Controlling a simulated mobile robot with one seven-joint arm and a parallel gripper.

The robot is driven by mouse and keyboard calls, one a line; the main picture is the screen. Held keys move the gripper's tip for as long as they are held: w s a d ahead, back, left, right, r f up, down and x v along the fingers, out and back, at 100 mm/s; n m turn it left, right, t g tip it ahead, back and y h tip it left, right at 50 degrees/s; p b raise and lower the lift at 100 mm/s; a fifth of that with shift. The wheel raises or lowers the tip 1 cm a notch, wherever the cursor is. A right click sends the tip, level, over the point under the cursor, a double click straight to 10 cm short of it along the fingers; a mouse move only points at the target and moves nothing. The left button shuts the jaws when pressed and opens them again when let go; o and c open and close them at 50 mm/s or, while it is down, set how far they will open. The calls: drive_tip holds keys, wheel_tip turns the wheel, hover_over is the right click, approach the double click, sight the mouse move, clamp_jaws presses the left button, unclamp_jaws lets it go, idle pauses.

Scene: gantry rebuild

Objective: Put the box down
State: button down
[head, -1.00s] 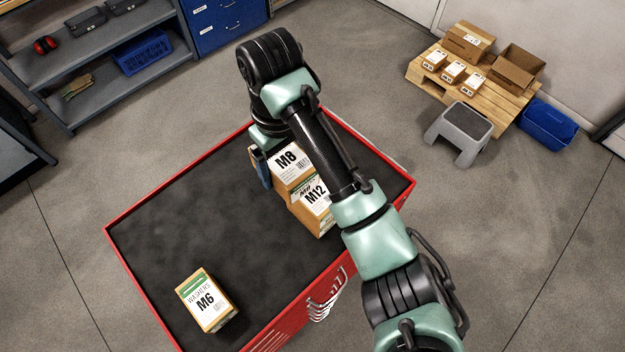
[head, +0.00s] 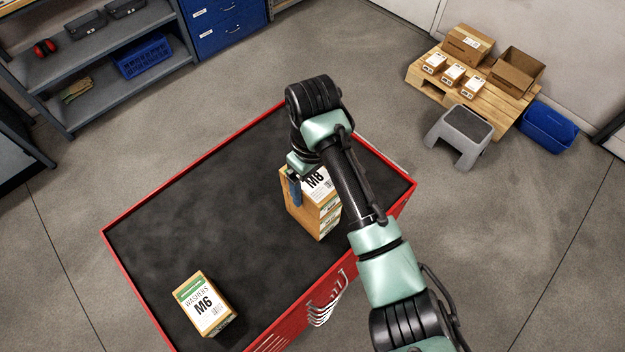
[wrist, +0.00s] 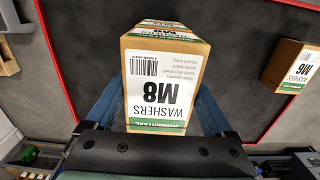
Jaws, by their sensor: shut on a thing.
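The M8 washers box (head: 318,180) is a cardboard box with a white and green label. My gripper (wrist: 160,100) is shut on it, with blue fingers along two opposite sides in the wrist view. In the head view the M8 box is upright over the M12 box (head: 325,227), whose top is now hidden. The two look like one stack, but I cannot tell whether they touch. The M6 washers box (head: 206,303) stands apart near the front left of the black cart top (head: 190,215).
The cart top has a raised red rim (head: 180,174) and wide clear space at left and middle. Wrenches (head: 326,309) hang on its front side. A grey step stool (head: 460,135) and a pallet (head: 425,80) with boxes stand on the floor at the back right.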

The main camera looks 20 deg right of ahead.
drive_tip(key=shift+f, duration=0.15)
unclamp_jaws()
drive_tip(key=shift+f, duration=0.1)
